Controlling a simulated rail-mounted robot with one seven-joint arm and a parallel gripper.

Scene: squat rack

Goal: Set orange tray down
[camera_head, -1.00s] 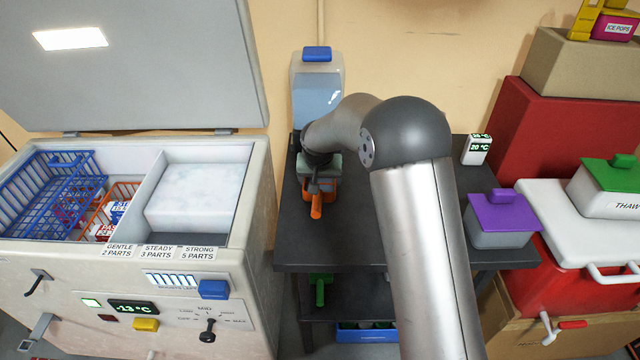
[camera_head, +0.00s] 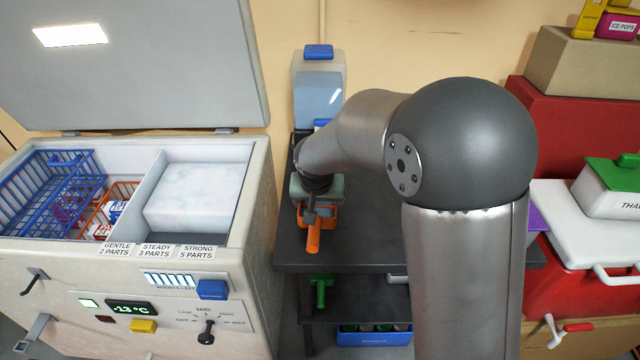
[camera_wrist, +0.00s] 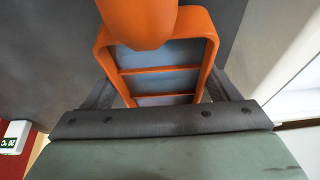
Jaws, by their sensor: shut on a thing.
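The orange tray (camera_head: 313,236) is a small open frame with crossbars and a thick handle pointing toward the table's front. My gripper (camera_head: 312,207) is shut on it, over the left part of the dark table (camera_head: 362,242). In the wrist view, the tray (camera_wrist: 208,45) lies between my two fingers, with greyish surface showing between its bars. Its handle (camera_wrist: 138,18) points away from my gripper (camera_wrist: 163,95). I cannot tell whether the tray touches the tabletop. My wrist hides part of it in the head view.
A clear dispenser with a blue lid (camera_head: 318,52) stands at the table's back left. The open chest freezer (camera_head: 262,200) borders the table on the left. A red cooler (camera_head: 590,262) stands right.

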